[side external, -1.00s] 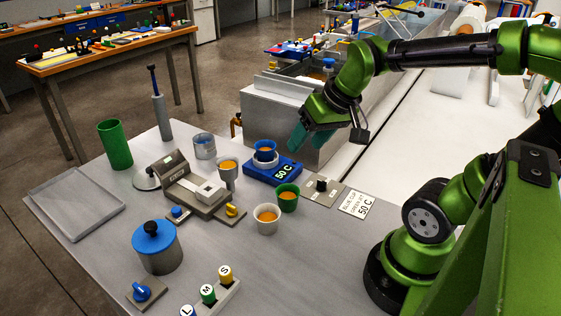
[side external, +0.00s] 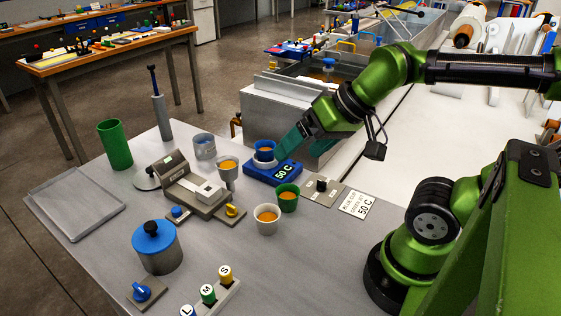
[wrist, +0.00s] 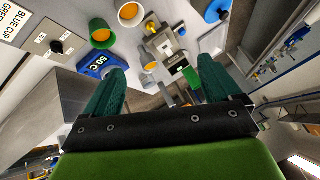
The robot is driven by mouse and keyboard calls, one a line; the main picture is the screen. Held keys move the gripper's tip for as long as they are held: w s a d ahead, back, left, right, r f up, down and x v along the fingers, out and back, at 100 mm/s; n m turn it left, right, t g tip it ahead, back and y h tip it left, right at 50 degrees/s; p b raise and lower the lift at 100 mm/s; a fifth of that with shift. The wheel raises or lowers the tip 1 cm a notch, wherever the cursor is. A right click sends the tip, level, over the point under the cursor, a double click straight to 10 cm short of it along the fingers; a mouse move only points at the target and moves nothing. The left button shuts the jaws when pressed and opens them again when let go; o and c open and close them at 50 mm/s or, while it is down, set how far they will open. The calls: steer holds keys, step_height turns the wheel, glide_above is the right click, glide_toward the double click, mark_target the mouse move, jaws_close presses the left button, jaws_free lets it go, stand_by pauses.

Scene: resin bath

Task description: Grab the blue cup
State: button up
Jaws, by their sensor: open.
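The blue cup (side external: 265,147) holds orange liquid and stands upright on a blue base (side external: 273,172) marked "50 C" in the side view. My gripper (side external: 284,150) has its teal fingers just right of the cup, pointing left and down; I cannot tell if they touch it. In the wrist view my gripper (wrist: 162,68) has its two fingers wide apart with nothing held between them. The blue base (wrist: 92,66) shows there beside the left finger, which seems to hide the cup.
A green cup (side external: 288,198) and a white cup (side external: 267,220) with orange contents stand in front of the base. A metal tank (side external: 285,118) stands close behind. A sign (side external: 357,205) lies right.

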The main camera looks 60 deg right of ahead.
steer(key=g+h, duration=0.3)
steer(key=h, duration=0.1)
glide_toward(265, 145)
steer(key=x, duration=0.2)
steer(key=a+x, duration=0.1)
steer(key=x, duration=0.4)
steer(key=shift+s+a+f, duration=0.2)
steer(key=shift+a+f, duration=0.05)
steer(key=shift+f, duration=0.4)
steer(key=c, duration=1.1)
steer(key=shift+r, duration=0.1)
steer(key=shift+c, duration=0.2)
